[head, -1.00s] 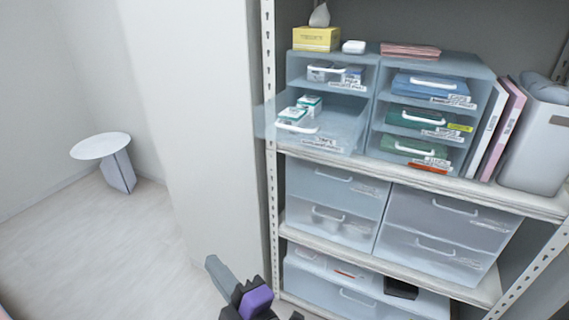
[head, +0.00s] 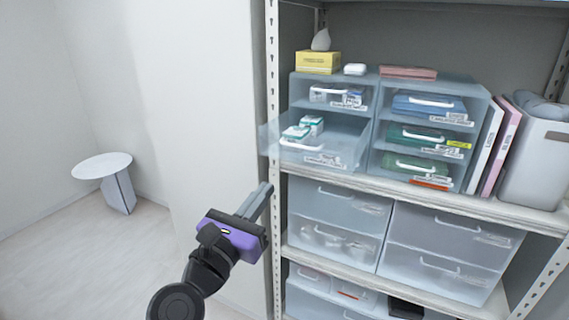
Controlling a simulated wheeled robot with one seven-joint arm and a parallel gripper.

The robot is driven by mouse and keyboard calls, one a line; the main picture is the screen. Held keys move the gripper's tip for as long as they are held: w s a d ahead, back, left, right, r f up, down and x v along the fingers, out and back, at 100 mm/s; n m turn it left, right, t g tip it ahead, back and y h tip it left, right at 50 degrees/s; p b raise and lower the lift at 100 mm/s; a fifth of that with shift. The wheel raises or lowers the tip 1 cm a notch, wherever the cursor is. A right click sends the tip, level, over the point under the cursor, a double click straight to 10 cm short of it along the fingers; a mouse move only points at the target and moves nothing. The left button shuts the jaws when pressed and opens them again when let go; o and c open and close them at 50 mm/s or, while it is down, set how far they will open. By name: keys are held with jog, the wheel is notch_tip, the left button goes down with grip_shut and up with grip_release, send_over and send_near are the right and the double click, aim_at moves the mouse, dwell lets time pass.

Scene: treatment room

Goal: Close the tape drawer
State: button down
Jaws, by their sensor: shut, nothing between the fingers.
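The pulled-out drawer (head: 342,154) is the lower one of the left clear unit on the shelf. It juts forward past the shelf edge and holds small white and green boxes (head: 303,129). It has a white handle (head: 300,146) on its front and a label too small to read. My gripper (head: 262,193) is shut and empty. It is below and to the left of the drawer, apart from it, in front of the shelf post, with its fingers pointing up and right.
The white shelf post (head: 273,110) stands close by my gripper. Closed drawers (head: 420,106) fill the right unit, and larger clear drawers (head: 333,206) stand on the shelf below. Binders (head: 499,145) and a grey bin (head: 538,165) are at the right. A round side table (head: 101,166) stands at the left.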

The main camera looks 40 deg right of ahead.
aim_at(297, 147)
jog(key=p+x, duration=0.2)
jog(key=x, duration=1.1)
jog(key=shift+w+d+r, duration=0.1)
jog(key=shift+w+d, duration=0.05)
jog(key=shift+d, duration=0.2)
jog(key=shift+d, duration=0.15)
jog(key=f+x, duration=0.1)
jog(key=x, duration=0.5)
jog(key=f+p+x, duration=0.1)
jog(key=x, duration=0.5)
jog(key=f+x, duration=0.1)
jog(key=x, duration=0.6)
jog(key=shift+w+d+f, duration=0.1)
jog(key=shift+d+f, duration=0.3)
jog(key=shift+d, duration=0.3)
jog(key=shift+w+d+r, duration=0.1)
jog(key=shift+r, duration=0.05)
jog(key=shift+d+r, duration=0.1)
